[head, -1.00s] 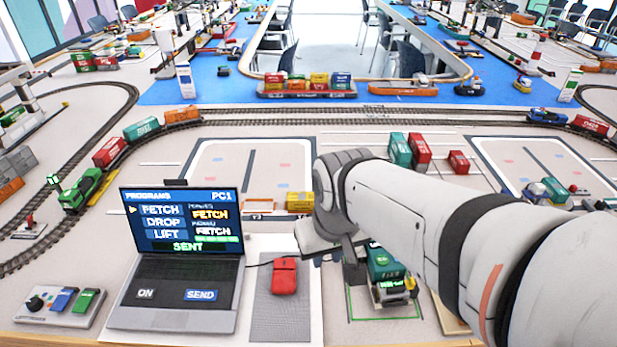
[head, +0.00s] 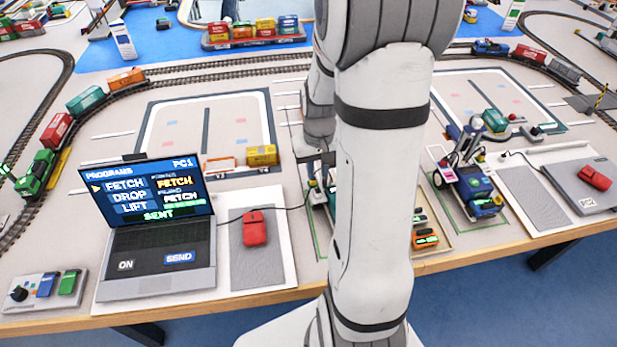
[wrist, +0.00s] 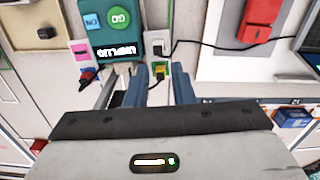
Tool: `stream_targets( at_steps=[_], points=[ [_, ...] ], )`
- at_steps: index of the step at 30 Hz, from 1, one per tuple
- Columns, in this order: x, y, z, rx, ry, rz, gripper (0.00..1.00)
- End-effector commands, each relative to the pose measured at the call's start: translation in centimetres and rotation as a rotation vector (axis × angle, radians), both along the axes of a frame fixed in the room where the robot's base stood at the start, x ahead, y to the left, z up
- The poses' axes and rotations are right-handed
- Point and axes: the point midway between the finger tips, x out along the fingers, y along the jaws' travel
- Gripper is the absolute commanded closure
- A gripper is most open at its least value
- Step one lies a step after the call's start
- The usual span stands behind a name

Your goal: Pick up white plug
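In the wrist view my gripper (wrist: 163,70) is open, its two dark blue fingers pointing down at the table. A small yellow-green socket (wrist: 151,68) with a dark plug (wrist: 159,74) and a cord shows in the gap between the fingertips; I see no grip on it. Just beyond stands a white block (wrist: 160,26) with a black plug (wrist: 161,47) in its lower part, its cord running right. No plug is clearly white; the white block is the closest match. In the head view my arm hides most of this spot.
The laptop (head: 155,240) and the red mouse-like object (head: 254,228) are left of my arm. A second station (head: 472,188) stands right.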

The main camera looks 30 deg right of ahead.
Motion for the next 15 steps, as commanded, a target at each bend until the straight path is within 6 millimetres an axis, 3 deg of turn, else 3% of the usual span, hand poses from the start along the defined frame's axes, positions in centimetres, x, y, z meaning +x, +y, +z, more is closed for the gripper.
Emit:
stream_targets(
  at_steps=[15],
  points=[
    [-0.1, -0.3, -5.8, 0.003, 0.010, -0.002, 0.78]
  ],
)
